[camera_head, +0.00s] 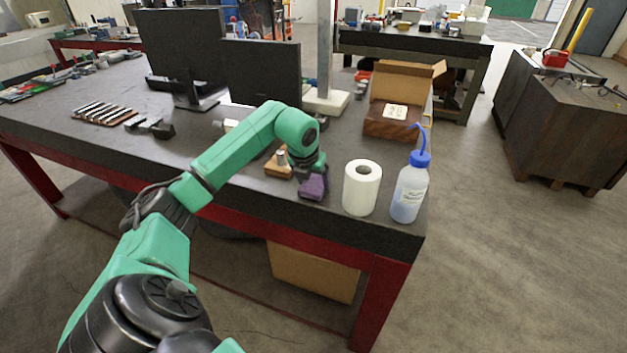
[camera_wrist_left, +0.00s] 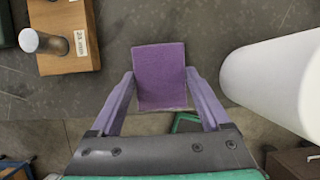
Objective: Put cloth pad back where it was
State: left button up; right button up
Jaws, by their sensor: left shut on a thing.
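The cloth pad (camera_wrist_left: 160,62) is a small purple rectangle, gripped between the two fingers of my left gripper (camera_wrist_left: 159,78) in the left wrist view. In the head view, my left gripper (camera_head: 313,186) is near the front edge of the dark workbench (camera_head: 255,205), with purple showing at its end. I cannot tell whether the pad touches the bench top. The gripper is between a wooden block with a metal post (camera_head: 279,165) and a white paper roll (camera_head: 361,187). My right gripper is not in view.
A wash bottle with blue liquid (camera_head: 409,190) stands right of the roll, near the bench corner. Monitors (camera_head: 185,45) stand at the back. The bench's front left is largely clear.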

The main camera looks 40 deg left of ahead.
pick_arm(q)
jog(key=shift+f, duration=0.35)
jog(key=o, duration=1)
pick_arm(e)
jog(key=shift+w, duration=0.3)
pick_arm(q)
jog(key=shift+r, duration=0.2)
jog(key=shift+s+r, duration=0.15)
jog(key=shift+r, duration=0.2)
jog(key=b+v, duration=0.1)
jog(key=v, duration=1)
jog(key=shift+d+r+b, duration=0.1)
jog(key=shift+r+b, duration=0.05)
jog(key=shift+b, duration=0.15)
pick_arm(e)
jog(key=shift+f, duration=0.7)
